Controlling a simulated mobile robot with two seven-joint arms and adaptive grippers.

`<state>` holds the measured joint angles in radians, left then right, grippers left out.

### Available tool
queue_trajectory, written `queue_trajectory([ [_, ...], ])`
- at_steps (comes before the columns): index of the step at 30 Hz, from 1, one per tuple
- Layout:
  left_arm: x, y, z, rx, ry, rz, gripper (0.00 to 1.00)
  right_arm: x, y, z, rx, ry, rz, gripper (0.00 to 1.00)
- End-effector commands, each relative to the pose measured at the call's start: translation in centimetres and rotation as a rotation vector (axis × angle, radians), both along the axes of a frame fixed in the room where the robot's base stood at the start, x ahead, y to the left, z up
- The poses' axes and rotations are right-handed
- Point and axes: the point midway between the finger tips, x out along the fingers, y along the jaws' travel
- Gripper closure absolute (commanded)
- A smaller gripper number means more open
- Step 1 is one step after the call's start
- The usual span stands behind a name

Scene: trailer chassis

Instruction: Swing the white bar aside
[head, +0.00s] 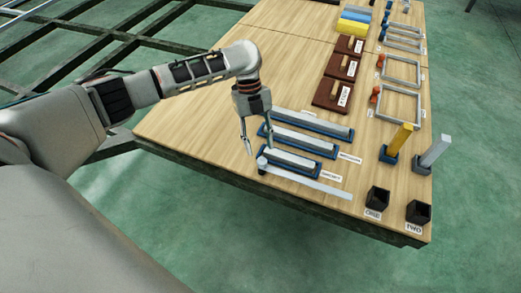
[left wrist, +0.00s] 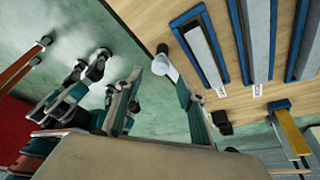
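The white bar (head: 310,180) lies low along the near edge of the wooden table, in front of the nearest blue-framed tray. Its rounded left end sits on a dark mount, and its other end points right toward the black boxes. My left gripper (head: 258,149) points down over the bar's left end, with its two fingers apart and nothing seen between them. In the left wrist view the bar's white round end (left wrist: 163,66) shows between the spread fingers (left wrist: 158,105), and the right finger hides part of the bar. I cannot tell whether a finger touches it. My right gripper is out of view.
Several blue trays with grey bars (head: 305,142) lie just behind the white bar. Two black boxes (head: 376,198) stand at the near right corner, with yellow (head: 399,142) and grey (head: 434,152) upright bars behind them. The table's left part is clear.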

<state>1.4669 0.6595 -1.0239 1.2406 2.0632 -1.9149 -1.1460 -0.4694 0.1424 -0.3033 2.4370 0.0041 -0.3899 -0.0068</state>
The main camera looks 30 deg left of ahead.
Motion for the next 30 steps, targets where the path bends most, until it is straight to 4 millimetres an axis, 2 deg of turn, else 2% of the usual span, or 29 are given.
queue_trajectory([
  [1, 0.4, 0.4, 1.1, 0.001, -0.005, -0.001, 0.61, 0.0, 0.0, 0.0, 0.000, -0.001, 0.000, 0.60],
  [6, 1.0, 1.3, 4.0, 0.001, -0.003, -0.001, 0.61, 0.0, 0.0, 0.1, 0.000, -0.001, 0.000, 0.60],
  [12, 1.4, 2.0, 5.8, 0.001, 0.001, -0.002, 0.61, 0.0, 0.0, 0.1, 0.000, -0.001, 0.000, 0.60],
  [30, 1.5, 2.1, 6.2, 0.001, 0.001, -0.002, 0.61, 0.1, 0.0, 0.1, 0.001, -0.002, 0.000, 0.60],
])
